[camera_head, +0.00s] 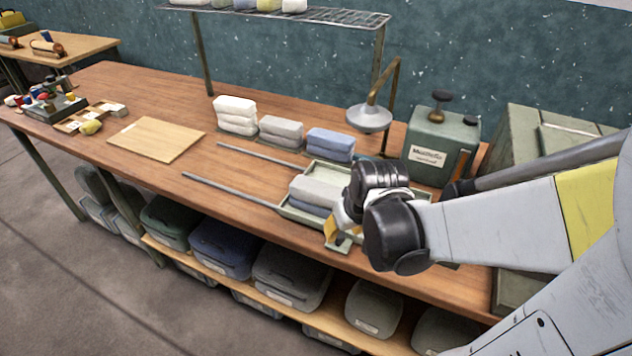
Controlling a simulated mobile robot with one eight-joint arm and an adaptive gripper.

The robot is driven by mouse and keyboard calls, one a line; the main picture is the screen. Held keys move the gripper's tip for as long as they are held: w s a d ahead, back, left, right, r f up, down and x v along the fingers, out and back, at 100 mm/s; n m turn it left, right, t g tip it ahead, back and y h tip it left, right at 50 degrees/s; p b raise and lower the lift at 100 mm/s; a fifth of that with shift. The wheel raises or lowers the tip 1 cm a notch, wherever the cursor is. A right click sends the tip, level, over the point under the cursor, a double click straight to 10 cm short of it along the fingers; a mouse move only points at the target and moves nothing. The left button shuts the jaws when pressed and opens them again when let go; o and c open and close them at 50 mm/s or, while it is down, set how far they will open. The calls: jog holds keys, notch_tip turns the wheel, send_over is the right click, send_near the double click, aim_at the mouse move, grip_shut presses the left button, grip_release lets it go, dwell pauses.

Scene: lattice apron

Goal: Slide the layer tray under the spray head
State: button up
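The layer tray (290,211) is a shallow pale green tray at the right end of two thin rails on the wooden bench. Light grey and blue-grey folded cloths (318,189) lie in it. The spray head (369,118) is a grey cone hanging from a brown bent pipe, behind the tray and a little to its right in the picture. My gripper (337,226) is at the tray's front right side. A yellow piece and a small dark green piece show there. My black wrist hides the tray's right part and most of the fingers, so contact with the tray cannot be told.
The rails (230,191) run left from the tray and are bare. White, grey and blue cloth stacks (282,129) stand behind them. A green canister (440,148) and large green case (535,130) stand right. A wooden board (156,139) lies left. Bins (222,247) fill the shelf below.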

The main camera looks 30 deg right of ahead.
jog(key=v, duration=0.8)
jog(key=shift+r, duration=0.4)
jog(key=shift+s, duration=0.1)
